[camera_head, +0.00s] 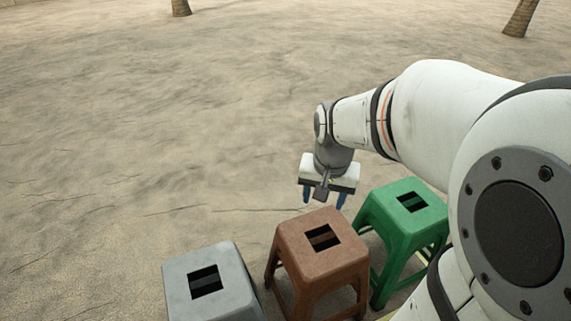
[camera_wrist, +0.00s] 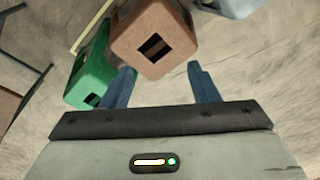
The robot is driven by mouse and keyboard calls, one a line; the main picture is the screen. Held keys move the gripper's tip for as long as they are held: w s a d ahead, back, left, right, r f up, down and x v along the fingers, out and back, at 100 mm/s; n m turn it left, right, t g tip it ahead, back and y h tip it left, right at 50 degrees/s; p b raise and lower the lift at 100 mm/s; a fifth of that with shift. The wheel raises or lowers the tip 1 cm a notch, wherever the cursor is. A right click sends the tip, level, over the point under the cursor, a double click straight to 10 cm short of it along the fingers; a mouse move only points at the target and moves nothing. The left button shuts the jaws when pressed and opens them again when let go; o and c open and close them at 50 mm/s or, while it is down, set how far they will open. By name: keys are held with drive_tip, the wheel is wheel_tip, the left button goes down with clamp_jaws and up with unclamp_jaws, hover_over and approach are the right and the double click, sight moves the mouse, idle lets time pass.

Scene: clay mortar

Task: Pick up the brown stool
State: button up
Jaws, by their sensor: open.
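The brown stool (camera_head: 298,243) stands upright on the sandy ground between a grey stool and a green stool. It has a square seat with a dark rectangular slot. My gripper (camera_head: 323,197) is open and empty, behind the brown stool in the head view and pointing down. In the wrist view, the brown stool (camera_wrist: 176,22) lies ahead at the top. Its near corner reaches toward the gap between my two blue fingers (camera_wrist: 162,85), which look apart from it. Part of its legs is hidden.
The grey stool (camera_head: 233,278) stands to the left and the green stool (camera_head: 392,222) close on the right. The green stool (camera_wrist: 88,72) is near my left finger in the wrist view. Open sandy ground (camera_head: 130,120) lies beyond, with tree trunks (camera_head: 520,18) far back.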

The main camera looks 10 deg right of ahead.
sight(323, 238)
drive_tip(key=w+d+f+m+b, duration=0.3)
drive_tip(key=w+f+b, duration=0.2)
drive_tip(key=f, duration=0.7)
drive_tip(key=w+d+f+m+g+b, duration=0.1)
drive_tip(key=w+d+f+m+b, duration=0.1)
drive_tip(key=w+f+m+b, duration=0.2)
drive_tip(key=w+d+f+m+b, duration=0.3)
drive_tip(key=w+f+b, duration=0.3)
drive_tip(key=f, duration=1.5)
drive_tip(key=shift+w+d+f+m+g+b, duration=0.15)
drive_tip(key=shift+d+m+g+b, duration=0.25)
drive_tip(key=shift+b, duration=1.05)
drive_tip(key=f+b, duration=0.1)
drive_tip(key=f, duration=0.2)
drive_tip(key=f+b, duration=0.1)
drive_tip(key=f, duration=0.1)
drive_tip(key=shift+w+a+b, duration=0.2)
drive_tip(key=shift+a+b, duration=0.05)
drive_tip(key=shift+b, duration=0.1)
drive_tip(key=shift+r, duration=0.1)
clamp_jaws()
